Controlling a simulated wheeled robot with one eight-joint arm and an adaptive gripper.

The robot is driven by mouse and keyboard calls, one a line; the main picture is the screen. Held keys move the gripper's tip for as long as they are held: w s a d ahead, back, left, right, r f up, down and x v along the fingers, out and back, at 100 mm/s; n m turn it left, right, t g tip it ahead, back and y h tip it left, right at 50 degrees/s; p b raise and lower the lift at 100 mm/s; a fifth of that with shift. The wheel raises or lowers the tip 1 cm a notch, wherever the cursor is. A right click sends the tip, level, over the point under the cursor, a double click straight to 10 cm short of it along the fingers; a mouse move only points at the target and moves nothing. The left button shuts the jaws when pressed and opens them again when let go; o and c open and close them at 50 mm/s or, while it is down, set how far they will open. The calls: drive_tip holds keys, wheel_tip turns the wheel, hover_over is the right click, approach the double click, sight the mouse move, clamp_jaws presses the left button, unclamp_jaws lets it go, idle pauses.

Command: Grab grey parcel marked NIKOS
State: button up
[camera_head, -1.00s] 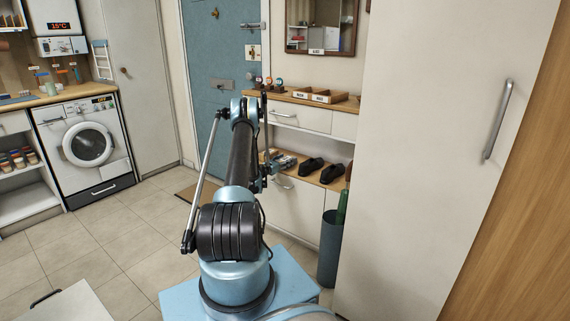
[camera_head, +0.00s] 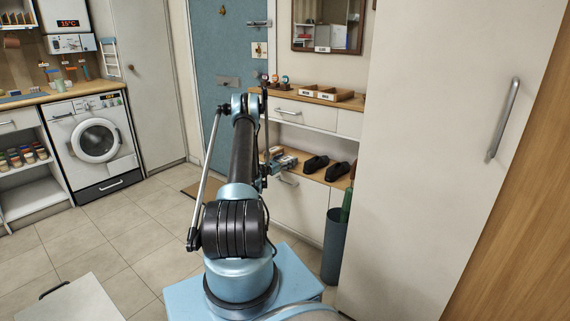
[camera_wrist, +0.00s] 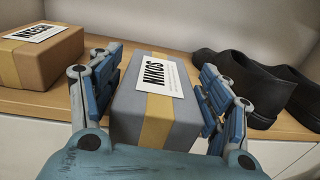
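The grey parcel (camera_wrist: 157,105) has a yellow band and a white label reading NIKOS. It is on the wooden shelf of the hall cabinet, in the middle of the wrist view. My gripper (camera_wrist: 162,85) has one blue finger on each side of it. The fingers look spread, with a narrow gap showing beside the parcel near the tips; contact lower down cannot be made out. In the head view my gripper (camera_head: 284,162) is small at the shelf's left part, and the parcel cannot be told apart there.
A brown parcel (camera_wrist: 40,55) with a yellow band and white label lies left of my gripper. Black shoes (camera_wrist: 245,80) stand close on the right. The shelf (camera_head: 338,180) has a cabinet top above it. A bin with a green bottle (camera_head: 346,205) stands at its right end.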

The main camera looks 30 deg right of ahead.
idle(0.3)
drive_tip(key=v, duration=0.7)
drive_tip(key=shift+a, duration=0.25)
drive_tip(key=shift+s, duration=0.1)
